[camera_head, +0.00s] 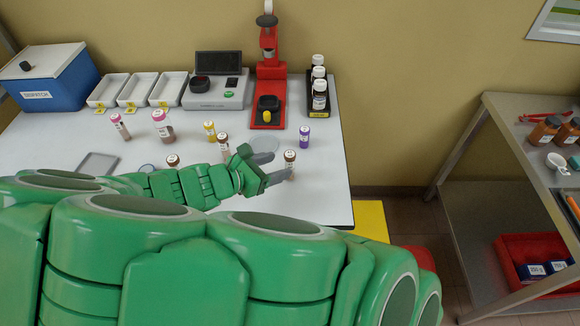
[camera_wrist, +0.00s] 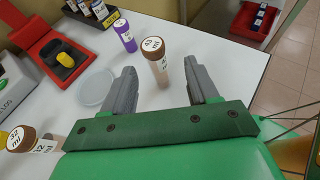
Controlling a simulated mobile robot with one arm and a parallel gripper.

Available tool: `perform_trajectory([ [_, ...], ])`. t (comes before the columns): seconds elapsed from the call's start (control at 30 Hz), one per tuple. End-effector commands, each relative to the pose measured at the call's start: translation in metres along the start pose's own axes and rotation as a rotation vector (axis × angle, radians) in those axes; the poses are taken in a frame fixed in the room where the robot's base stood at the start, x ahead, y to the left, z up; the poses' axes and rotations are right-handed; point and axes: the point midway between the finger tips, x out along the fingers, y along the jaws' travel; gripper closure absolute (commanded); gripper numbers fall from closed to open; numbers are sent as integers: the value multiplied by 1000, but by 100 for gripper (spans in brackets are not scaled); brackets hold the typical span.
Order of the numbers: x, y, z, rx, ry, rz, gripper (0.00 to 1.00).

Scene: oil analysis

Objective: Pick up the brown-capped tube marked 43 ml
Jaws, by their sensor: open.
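A brown-capped tube (camera_wrist: 160,72) stands upright on the white table in the wrist view, in the gap between my fingertips. It also shows in the head view (camera_head: 290,160) near the table's right side. My gripper (camera_head: 274,165) is open and low over the table, one finger on each side of the tube, with no clear contact. Two other brown-capped tubes stand to the left in the head view, one upright behind my gripper (camera_head: 223,142) and one partly hidden by my arm (camera_head: 172,160).
A purple-capped tube (camera_head: 304,136) stands just behind the tube. A clear round dish (camera_wrist: 93,87) lies left of my fingers. A red press (camera_head: 269,80), a bottle rack (camera_head: 320,105), pink-capped tubes (camera_head: 162,124) and a yellow-capped tube (camera_head: 210,131) stand farther back.

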Motion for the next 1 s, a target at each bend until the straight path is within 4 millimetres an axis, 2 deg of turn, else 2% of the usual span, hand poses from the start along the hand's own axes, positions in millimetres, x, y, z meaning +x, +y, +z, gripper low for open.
perform_trajectory([
  [0.1, 6, 0, -15, -3, 0, -1, 41],
  [0.23, 10, -1, -20, -2, 0, -2, 41],
  [0.73, 44, 1, -18, 0, -1, -3, 41],
  [1.0, 73, 6, -15, 0, -2, -3, 41],
])
